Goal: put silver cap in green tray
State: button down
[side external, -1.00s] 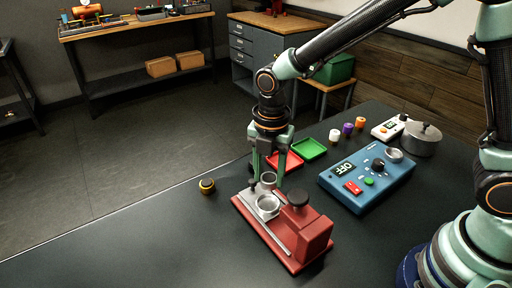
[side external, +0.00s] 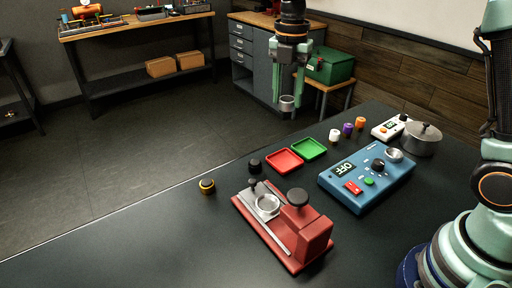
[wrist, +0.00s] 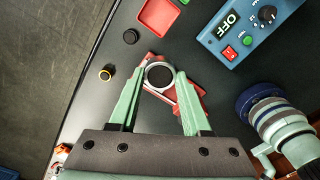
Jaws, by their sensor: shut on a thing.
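My gripper (side external: 287,95) is shut on the silver cap (side external: 287,104) and holds it high above the table, near its far edge in the side view. In the wrist view the cap (wrist: 159,64) is a round silver rim with a dark centre, between the two green fingers. The green tray (side external: 309,149) lies flat on the table, below and right of the cap in the side view, and looks empty. Only a sliver of it shows at the top of the wrist view.
A red tray (side external: 284,161) sits beside the green one. A red press (side external: 303,240) with a silver ring stands in front. A blue control box (side external: 367,178), pot (side external: 422,139), several small caps and a black knob (side external: 254,166) stand around. The front left table is clear.

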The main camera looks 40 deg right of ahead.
send_over(308, 150)
jog(key=f, duration=1.6)
jog(key=shift+s+f, duration=0.2)
jog(key=shift+f, duration=2.5)
jog(key=shift+f, duration=0.15)
jog(key=c, duration=0.6)
grip_release()
